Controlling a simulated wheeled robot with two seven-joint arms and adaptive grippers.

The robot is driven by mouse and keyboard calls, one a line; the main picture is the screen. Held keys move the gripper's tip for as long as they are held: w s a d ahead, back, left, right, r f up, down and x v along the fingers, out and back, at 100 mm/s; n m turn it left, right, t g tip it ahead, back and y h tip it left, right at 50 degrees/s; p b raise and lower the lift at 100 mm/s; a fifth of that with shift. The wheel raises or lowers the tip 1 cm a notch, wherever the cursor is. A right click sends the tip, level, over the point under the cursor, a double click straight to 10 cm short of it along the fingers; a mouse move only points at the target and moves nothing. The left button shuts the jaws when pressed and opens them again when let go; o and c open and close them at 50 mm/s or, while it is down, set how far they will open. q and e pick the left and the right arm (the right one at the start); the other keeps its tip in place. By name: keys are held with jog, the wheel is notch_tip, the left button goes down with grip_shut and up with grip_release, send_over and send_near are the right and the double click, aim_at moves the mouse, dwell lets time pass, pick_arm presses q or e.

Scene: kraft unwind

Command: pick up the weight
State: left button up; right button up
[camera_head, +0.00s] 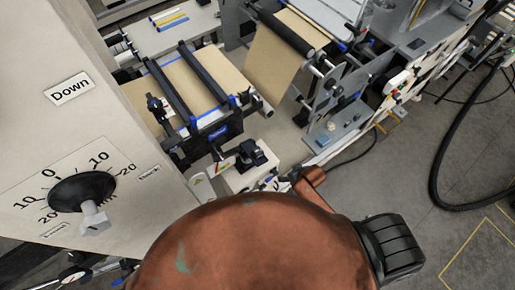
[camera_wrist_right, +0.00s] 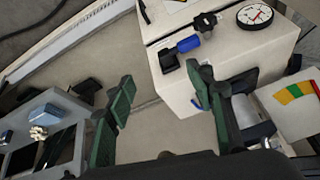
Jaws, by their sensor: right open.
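My right gripper (camera_wrist_right: 160,82) shows in the wrist view as two dark green fingers set wide apart, with nothing between them. Beyond and between its fingertips are a bare pale surface and a corner of a white box (camera_wrist_right: 178,95). In the head view my own orange-brown arm covers the lower middle and hides most of this gripper. I cannot pick out the weight with certainty in either view. My left gripper is in neither view.
The white box carries a dial gauge (camera_wrist_right: 255,15) and a black and blue fitting (camera_wrist_right: 181,50). In the head view, a panel with a black knob (camera_head: 82,190) stands left, beside kraft web (camera_head: 270,70) and rollers. Floor shows at right.

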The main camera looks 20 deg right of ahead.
aim_at(259, 151)
jog(key=w+a+r+y+p, duration=0.1)
jog(key=w+a+r, duration=0.1)
jog(key=r, duration=0.4)
jog(key=w+a+r+n+y+p, duration=0.1)
jog(key=w+a+r, duration=0.1)
jog(key=a+r, duration=0.3)
jog(key=w+a+r+n+p, duration=0.1)
jog(key=w+a+r+p, duration=0.1)
jog(key=r, duration=0.6)
jog(key=shift+a+r+y, duration=0.25)
jog(key=shift+a+y, duration=0.15)
jog(key=shift+a, duration=0.45)
jog(key=shift+w+a+f+g+p, duration=0.3)
jog(key=shift+w+f+g+p, duration=0.2)
jog(key=shift+w+f+p, duration=0.25)
jog(key=shift+w+a+f+g+p, duration=0.3)
jog(key=shift+w+f+g+p, duration=0.25)
jog(key=shift+f+p, duration=0.3)
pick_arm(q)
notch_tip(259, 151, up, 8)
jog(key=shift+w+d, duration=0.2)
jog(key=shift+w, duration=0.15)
pick_arm(e)
jog(key=shift+c, duration=0.6)
grip_shut()
